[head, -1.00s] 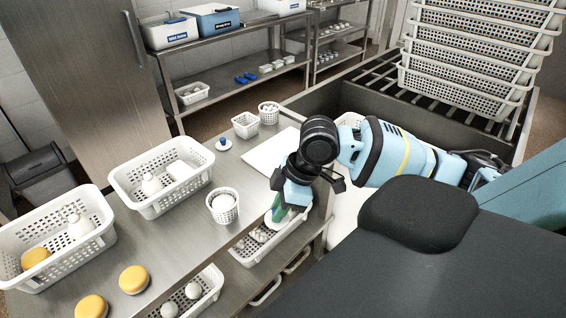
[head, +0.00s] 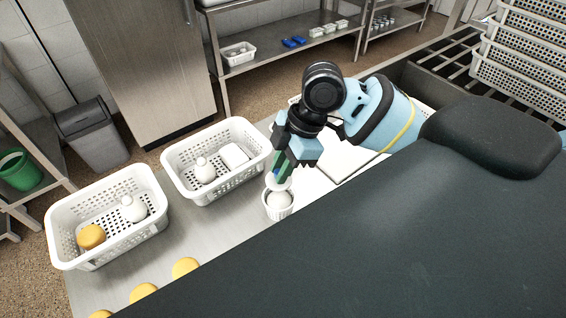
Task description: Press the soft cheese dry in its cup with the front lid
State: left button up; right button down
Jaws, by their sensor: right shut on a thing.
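The soft cheese (head: 279,200) is a white rounded lump in a small white perforated cup (head: 278,213) on the steel table. My right gripper (head: 281,170) is shut on a lid (head: 279,184), a white disc with a green handle. The lid is just behind the cup's far rim in the picture. I cannot tell whether it touches the cup; the cheese still shows uncovered in front of it. My left gripper is not in view.
A white basket (head: 178,182) holding a white bottle and a white block stands left of the cup. Another basket (head: 62,222) holds a bottle and a yellow cheese. Several yellow cheeses (head: 186,267) lie along the front edge. A white board (head: 345,163) lies at right.

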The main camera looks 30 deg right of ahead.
jog(key=shift+f+b, duration=0.3)
jog(key=shift+f, duration=3.15)
jog(key=shift+f, duration=0.35)
jog(key=shift+f, duration=0.2)
dwell(4.0)
